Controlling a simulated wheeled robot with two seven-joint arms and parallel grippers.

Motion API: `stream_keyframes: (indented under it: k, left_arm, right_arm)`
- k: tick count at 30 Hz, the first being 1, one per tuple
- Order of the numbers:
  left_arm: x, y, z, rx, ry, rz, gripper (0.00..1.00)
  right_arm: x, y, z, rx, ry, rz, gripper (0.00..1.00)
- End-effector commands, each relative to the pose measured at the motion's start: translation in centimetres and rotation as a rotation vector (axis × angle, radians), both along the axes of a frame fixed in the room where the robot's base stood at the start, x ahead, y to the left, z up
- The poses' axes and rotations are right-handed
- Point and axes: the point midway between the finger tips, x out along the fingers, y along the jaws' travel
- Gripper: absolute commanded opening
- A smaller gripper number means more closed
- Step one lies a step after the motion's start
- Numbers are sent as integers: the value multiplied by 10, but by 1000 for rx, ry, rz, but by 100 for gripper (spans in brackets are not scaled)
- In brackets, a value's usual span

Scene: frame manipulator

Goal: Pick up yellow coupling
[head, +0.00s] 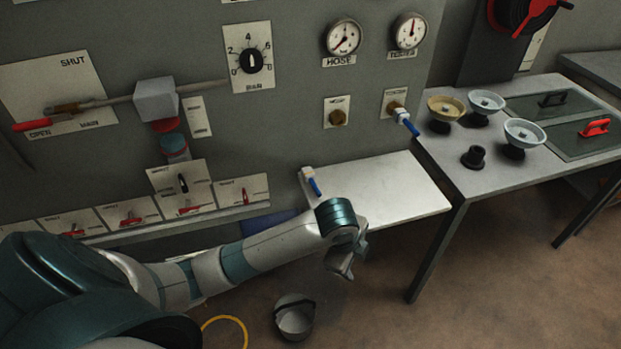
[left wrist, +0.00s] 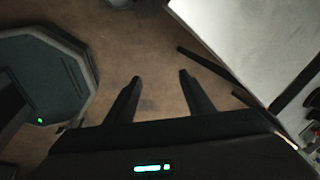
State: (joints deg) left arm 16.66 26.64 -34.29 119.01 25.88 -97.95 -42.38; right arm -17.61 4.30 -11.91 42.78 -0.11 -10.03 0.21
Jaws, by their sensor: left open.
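The yellow coupling (head: 446,108) is a dull yellow, bowl-shaped piece on a dark base. It stands upright on the grey table (head: 480,183) at the right of the head view, at the table's left back part. My left gripper (head: 345,268) hangs in front of the white shelf, well to the left of the coupling and lower in the picture. It is open. In the left wrist view the two fingers (left wrist: 160,76) are apart, with only brown floor between them. The coupling does not show in the left wrist view. My right gripper is not in view.
Two pale blue couplings (head: 486,105) (head: 524,136) and a small black piece (head: 474,157) stand close by. A glass-lidded section with a red handle (head: 594,127) is to their right. The white shelf (head: 385,188) is bare. A bucket (head: 294,318) stands on the floor.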

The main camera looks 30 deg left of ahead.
Motion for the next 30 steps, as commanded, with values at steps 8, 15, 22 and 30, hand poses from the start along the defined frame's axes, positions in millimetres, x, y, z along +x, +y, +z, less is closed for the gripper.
stream_keyframes:
  k: [8, 15, 22, 30]
  left_arm:
    - [56, 41, 45, 197, -3, -243, 48]
    - [100, 95, 99, 381, 37, -428, 48]
    - [126, 152, 155, 521, 101, -547, 48]
    - [134, 183, 187, 577, 147, -601, 48]
  right_arm:
    - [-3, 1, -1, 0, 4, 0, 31]
    - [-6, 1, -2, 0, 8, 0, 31]
    - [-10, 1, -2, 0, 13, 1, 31]
    - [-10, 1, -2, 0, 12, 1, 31]
